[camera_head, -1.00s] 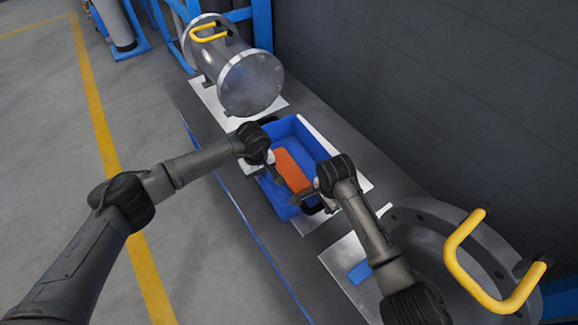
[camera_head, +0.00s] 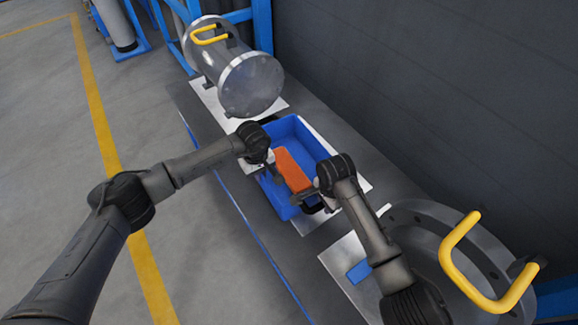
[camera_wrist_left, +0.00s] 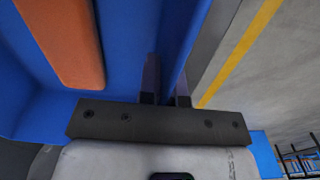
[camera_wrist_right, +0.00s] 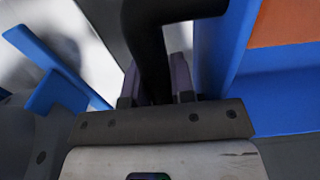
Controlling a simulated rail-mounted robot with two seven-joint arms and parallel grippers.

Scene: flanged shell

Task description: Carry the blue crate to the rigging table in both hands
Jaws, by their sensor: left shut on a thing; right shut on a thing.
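The blue crate (camera_head: 284,129) is below me in the head view, on or just over the pale plates; I cannot tell if it touches them. An orange block (camera_head: 291,170) lies inside it. My left gripper (camera_head: 269,168) is at the crate's left side. In the left wrist view its fingers (camera_wrist_left: 167,85) are shut on the blue crate wall (camera_wrist_left: 175,40). My right gripper (camera_head: 314,194) is at the near end. In the right wrist view its fingers (camera_wrist_right: 157,82) are shut around a black handle (camera_wrist_right: 152,45) of the crate. The handle on the left side is hidden.
A metal flanged cylinder (camera_head: 250,85) with a yellow handle stands beyond the crate. A large flanged part (camera_head: 430,240) with a yellow handle is at the near right. A dark wall (camera_head: 430,90) runs along the right. Open floor (camera_head: 200,260) with a yellow line lies left.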

